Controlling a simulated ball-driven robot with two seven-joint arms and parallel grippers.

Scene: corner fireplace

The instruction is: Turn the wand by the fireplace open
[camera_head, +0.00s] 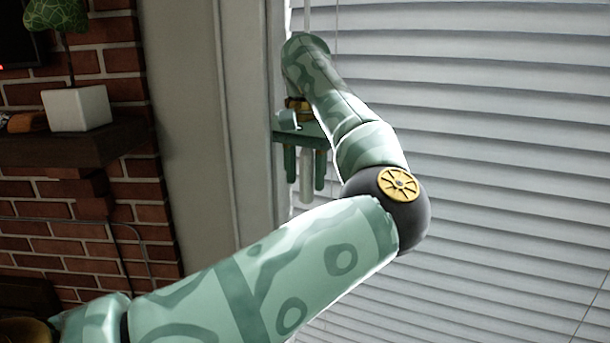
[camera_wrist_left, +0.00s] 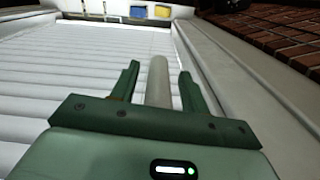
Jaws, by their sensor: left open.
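The wand is a thin pale rod hanging at the left edge of the window blinds; in the head view its lower end (camera_head: 307,182) shows below my gripper and a thin upper stretch shows above my arm. My left gripper (camera_head: 305,172) points down with its two green fingers apart, one on each side of the wand. In the left wrist view the wand (camera_wrist_left: 158,82) stands between the open fingers (camera_wrist_left: 160,72), with gaps on both sides. The middle of the wand is hidden behind my arm and gripper. My right gripper is in neither view.
White slatted blinds (camera_head: 500,150) fill the right side. A pale window frame and wall (camera_head: 190,130) stand left of the wand. A brick fireplace (camera_head: 105,230) with a dark mantel (camera_head: 60,148) and a potted plant (camera_head: 78,107) is farther left.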

